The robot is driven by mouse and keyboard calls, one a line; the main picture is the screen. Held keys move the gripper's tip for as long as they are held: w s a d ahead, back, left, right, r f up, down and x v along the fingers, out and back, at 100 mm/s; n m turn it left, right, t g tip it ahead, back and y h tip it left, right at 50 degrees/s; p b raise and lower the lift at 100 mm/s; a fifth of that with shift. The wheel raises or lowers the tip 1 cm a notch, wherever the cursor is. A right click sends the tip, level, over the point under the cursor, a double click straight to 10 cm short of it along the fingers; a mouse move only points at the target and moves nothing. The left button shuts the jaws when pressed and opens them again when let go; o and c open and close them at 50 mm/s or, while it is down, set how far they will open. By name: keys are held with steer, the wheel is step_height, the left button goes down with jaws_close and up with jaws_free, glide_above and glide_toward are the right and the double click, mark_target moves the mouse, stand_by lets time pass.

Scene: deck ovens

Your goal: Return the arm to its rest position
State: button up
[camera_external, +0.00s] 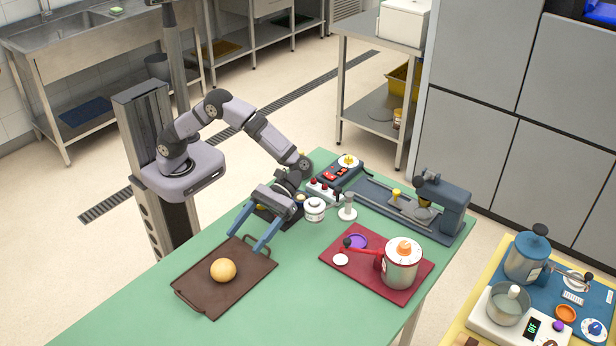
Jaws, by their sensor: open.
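My gripper (246,243) has two blue fingers that stand wide apart and hold nothing. It hangs low over the far edge of a dark brown tray (199,296) on the green table (110,322). A round, orange-yellow ball-like item (223,270) lies on the tray, in front of the fingers and apart from them. My arm reaches from its base on the left, up and over, then down to the table. A dark item behind the gripper is partly hidden by it.
Right of the gripper stand a small white jar (314,210) and a white-based stand (347,212). A blue-grey machine (441,205) stands at the back right. The front left of the table is clear.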

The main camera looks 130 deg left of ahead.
steer(key=shift+a+r, duration=0.15)
steer(key=shift+a, duration=0.2)
